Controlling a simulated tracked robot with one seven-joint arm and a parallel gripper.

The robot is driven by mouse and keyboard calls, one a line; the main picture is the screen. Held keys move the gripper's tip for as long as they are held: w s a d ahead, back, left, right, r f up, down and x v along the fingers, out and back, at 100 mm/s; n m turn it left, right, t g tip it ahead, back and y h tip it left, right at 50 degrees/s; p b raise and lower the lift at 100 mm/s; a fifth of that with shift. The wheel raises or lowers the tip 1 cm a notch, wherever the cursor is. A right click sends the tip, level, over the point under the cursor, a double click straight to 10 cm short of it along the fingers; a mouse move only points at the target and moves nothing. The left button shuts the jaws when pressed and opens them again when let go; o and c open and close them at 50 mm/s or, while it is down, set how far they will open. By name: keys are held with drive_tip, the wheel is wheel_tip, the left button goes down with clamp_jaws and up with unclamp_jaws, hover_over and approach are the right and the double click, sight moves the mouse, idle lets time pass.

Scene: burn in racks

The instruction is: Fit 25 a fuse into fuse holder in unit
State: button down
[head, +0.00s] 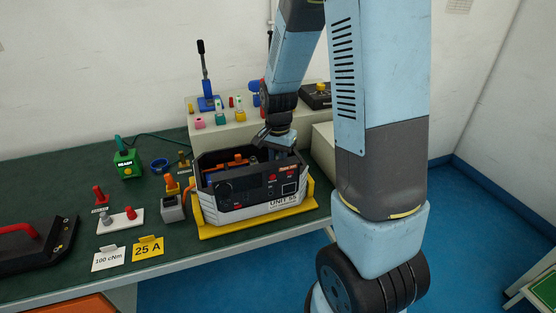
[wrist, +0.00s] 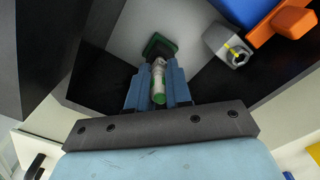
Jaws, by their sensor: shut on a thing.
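The unit (head: 250,192), an open-topped grey and black box labelled UNIT 55, stands on the table. My gripper (head: 275,145) reaches down into its right rear part in the head view; the fingertips are hidden there. In the wrist view my gripper (wrist: 158,92) has its two blue fingers shut on a small fuse (wrist: 159,78), a pale cylinder with a green end. The dark green fuse holder (wrist: 157,44) is just beyond the fuse's far end, on the unit's grey floor. I cannot tell whether they touch.
Inside the unit, a grey block (wrist: 228,45) and blue and orange parts (wrist: 290,20) lie right of the fuse. A yellow tray (head: 213,230) holds the unit. A yellow 25 A card (head: 148,249) stands left. A grey box (head: 250,118) with coloured parts stands behind.

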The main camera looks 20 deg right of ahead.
drive_tip(key=shift+f, duration=0.35)
drive_tip(key=c, duration=1)
unclamp_jaws()
drive_tip(key=shift+o, duration=0.2)
